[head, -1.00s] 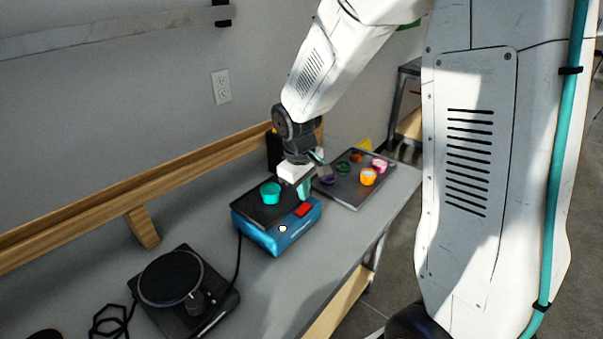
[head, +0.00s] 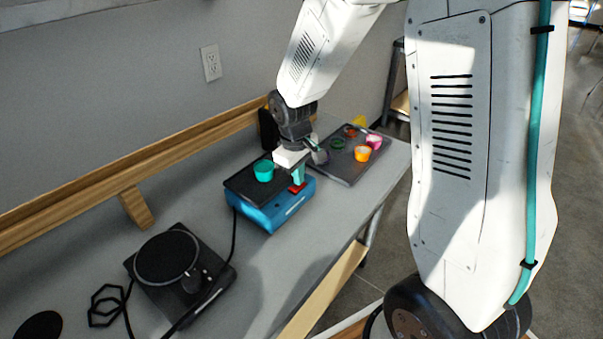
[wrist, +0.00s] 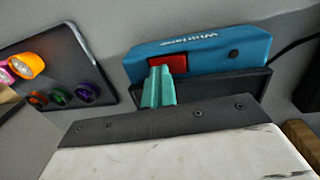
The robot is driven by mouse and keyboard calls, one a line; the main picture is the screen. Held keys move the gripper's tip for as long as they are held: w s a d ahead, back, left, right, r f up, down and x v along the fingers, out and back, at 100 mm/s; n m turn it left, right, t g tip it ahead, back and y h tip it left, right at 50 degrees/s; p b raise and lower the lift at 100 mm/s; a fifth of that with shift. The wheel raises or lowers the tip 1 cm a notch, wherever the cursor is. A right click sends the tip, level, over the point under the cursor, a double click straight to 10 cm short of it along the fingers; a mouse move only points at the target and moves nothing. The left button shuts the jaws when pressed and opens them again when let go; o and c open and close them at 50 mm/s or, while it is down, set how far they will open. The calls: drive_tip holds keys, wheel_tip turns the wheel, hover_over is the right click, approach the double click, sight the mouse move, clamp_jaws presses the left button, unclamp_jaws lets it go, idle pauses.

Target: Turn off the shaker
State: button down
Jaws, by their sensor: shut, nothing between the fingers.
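The shaker (head: 268,213) is a blue box with a black top plate (head: 243,187) on the bench. A teal cup (head: 263,171) stands on the plate. A red switch (head: 297,188) is on the shaker's front; it also shows in the wrist view (wrist: 176,63), partly covered by my fingers. A small round spot (wrist: 234,55) on the front looks dark in the wrist view. My gripper (head: 299,180) has teal fingers, shut and empty, with the tips (wrist: 159,74) at the red switch. I cannot tell whether they touch it.
A black tray (head: 345,170) with colored cups lies behind the shaker. A black device with a round plate (head: 167,257) stands nearer, and a cable runs between. A wooden rail (head: 100,210) borders the wall side. Bare grey bench lies in front of the shaker.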

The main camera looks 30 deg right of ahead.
sight(295, 187)
drive_tip(key=shift+s+a, duration=0.1)
drive_tip(key=shift+s+a+r, duration=0.1)
drive_tip(key=shift+s+a, duration=0.15)
drive_tip(key=shift+a, duration=0.35)
wheel_tip(295, 187, up, 14)
drive_tip(key=a, duration=0.1)
drive_tip(key=shift+s+a, duration=0.3)
drive_tip(key=shift+s, duration=0.05)
drive_tip(key=shift+w+d, duration=0.3)
drive_tip(key=shift+d, duration=0.4)
